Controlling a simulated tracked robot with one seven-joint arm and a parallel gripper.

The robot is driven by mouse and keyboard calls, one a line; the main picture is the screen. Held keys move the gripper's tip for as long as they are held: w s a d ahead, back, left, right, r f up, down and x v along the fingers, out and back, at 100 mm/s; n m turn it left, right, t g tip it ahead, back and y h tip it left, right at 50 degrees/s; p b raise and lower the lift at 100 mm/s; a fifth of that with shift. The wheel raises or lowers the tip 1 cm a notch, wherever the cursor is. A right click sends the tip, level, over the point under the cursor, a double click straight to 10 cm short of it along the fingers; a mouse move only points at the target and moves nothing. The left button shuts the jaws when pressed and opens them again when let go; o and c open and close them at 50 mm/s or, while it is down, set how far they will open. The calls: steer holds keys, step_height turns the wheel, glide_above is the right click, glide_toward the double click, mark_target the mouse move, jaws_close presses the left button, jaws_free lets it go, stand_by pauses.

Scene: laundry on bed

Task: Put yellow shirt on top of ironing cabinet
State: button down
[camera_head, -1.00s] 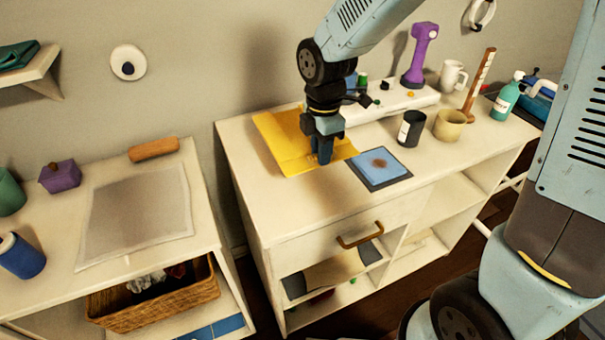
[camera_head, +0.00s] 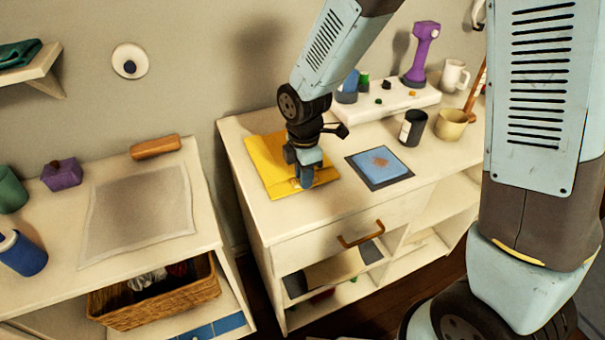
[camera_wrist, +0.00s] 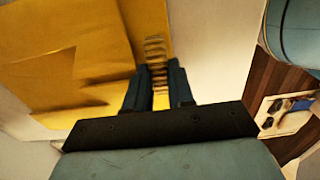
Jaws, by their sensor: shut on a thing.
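The yellow shirt (camera_head: 262,160) is folded flat on the left end of the white ironing cabinet's top (camera_head: 295,220). My gripper (camera_head: 304,178) points down at the shirt's front right part, low over the cabinet top.
A blue cloth on a dark pad (camera_head: 383,165) lies just right of the shirt. Behind and right stand a white raised shelf (camera_head: 400,100), a dark cup (camera_head: 412,128) and a tan cup (camera_head: 451,124). A left cabinet (camera_head: 80,285) has a wicker basket (camera_head: 160,308). A gap separates the cabinets.

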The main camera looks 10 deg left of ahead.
steer(key=c, duration=1)
jaws_free()
step_height(320, 180, up, 12)
steer(key=w+d+r+m+t, duration=0.1)
steer(key=d+r+m, duration=0.5)
steer(key=d, duration=0.3)
steer(key=shift+s+d+r+m+t, duration=0.75)
steer(key=shift+s+d+r+m, duration=1)
steer(key=shift+d+m, duration=1.55)
steer(key=shift+s+d+r+m+t, duration=0.8)
steer(key=shift+s+d+r+m, duration=0.95)
steer(key=shift+d+m, duration=1.6)
steer(key=shift+s+d+r+m+t, duration=0.75)
steer(key=shift+s+d+r+m, duration=0.6)
steer(key=shift+s+d+m, duration=1.85)
